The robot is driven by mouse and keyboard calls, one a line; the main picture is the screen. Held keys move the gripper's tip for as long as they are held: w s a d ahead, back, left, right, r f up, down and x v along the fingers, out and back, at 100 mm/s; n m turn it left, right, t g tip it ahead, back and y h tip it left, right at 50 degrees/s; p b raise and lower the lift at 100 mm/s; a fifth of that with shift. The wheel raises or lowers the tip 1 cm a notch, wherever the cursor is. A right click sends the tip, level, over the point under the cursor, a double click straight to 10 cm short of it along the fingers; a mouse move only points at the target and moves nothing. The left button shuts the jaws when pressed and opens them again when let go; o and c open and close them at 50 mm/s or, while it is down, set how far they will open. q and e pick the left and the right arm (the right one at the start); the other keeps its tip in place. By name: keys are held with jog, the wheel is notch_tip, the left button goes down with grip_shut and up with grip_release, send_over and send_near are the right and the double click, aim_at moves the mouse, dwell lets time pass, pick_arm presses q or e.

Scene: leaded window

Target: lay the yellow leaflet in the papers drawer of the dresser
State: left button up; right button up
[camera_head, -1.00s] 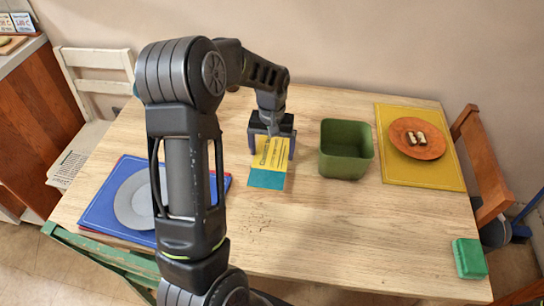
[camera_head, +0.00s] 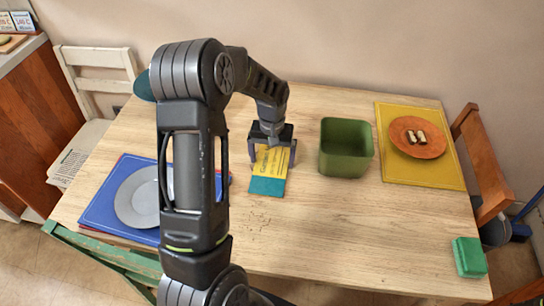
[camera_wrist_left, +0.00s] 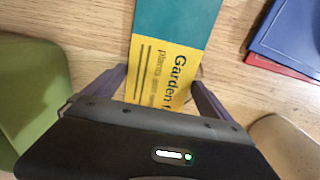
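The yellow leaflet (camera_head: 268,185) has a teal end and dark print, and is above or on the wooden table left of the green bin. My left gripper (camera_head: 271,160) comes down over its yellow part, one finger at each long edge. In the left wrist view the leaflet (camera_wrist_left: 165,62) runs between the two fingers of my left gripper (camera_wrist_left: 160,78), which look closed against its edges. I cannot tell whether it is clear of the table. My right gripper is in no view. No papers drawer can be made out.
The green bin (camera_head: 345,165) stands close right of the leaflet. A yellow mat (camera_head: 440,176) bears an orange plate (camera_head: 400,142). A grey plate (camera_head: 138,205) lies on a blue mat (camera_head: 98,212) at left. A green block (camera_head: 468,257) is at front right. The front middle table is clear.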

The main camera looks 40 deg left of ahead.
pick_arm(q)
jog(key=shift+o, duration=0.3)
jog(key=shift+r, duration=0.15)
jog(key=shift+r, duration=0.2)
notch_tip(320, 180, up, 12)
jog(key=shift+f, duration=0.15)
dwell(0.4)
jog(key=b, duration=0.4)
send_near(271, 166)
jog(key=shift+s+a, duration=0.1)
jog(key=shift+a, duration=0.55)
jog(key=shift+d+f, duration=0.1)
jog(key=shift+d, duration=0.3)
jog(key=shift+d+r, duration=0.25)
jog(key=shift+r, duration=0.05)
